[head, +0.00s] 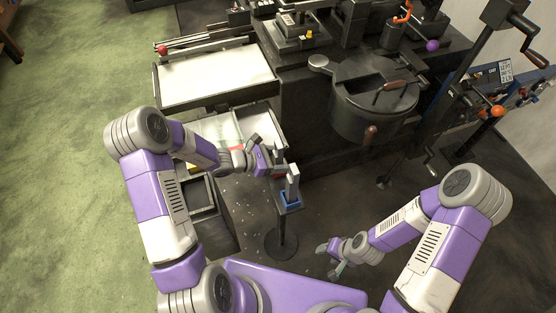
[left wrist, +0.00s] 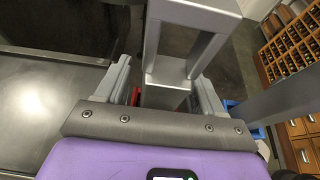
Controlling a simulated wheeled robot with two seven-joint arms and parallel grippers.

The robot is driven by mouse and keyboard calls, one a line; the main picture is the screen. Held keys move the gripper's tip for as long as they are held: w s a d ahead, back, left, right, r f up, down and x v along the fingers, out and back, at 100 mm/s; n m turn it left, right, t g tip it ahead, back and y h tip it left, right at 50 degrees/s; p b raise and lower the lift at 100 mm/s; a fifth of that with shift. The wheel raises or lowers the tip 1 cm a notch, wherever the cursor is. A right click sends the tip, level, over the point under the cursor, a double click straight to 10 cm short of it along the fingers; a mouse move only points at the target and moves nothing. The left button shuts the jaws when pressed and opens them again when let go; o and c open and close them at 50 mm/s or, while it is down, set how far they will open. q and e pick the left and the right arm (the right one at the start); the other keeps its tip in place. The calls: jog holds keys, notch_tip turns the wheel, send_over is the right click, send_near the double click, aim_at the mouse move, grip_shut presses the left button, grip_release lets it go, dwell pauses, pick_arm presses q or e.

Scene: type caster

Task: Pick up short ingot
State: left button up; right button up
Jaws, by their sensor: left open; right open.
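A grey metal piece (head: 292,182) stands upright in a blue holder (head: 290,200) on top of a thin dark stand; I cannot tell for sure whether it is the short ingot. My left gripper (head: 279,168) is open right beside this piece, at its upper left. In the left wrist view the open fingers (left wrist: 162,95) lie on either side of a silver metal block (left wrist: 168,70) with a frame-like upper part; contact is not clear. My right gripper (head: 334,262) is open and empty, low over the dark floor.
A dark round pot (head: 375,100) with handles stands on the bench at the upper right. A pale-topped tray table (head: 215,76) is at the upper left, with open drawers (head: 268,125) below. Dark floor is free between the stand and my right arm.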

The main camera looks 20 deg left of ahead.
pick_arm(q)
jog(key=shift+w+d+f, duration=0.1)
jog(key=shift+w+d, duration=0.05)
jog(key=shift+d, duration=0.05)
grip_shut()
dwell(0.3)
dwell(0.9)
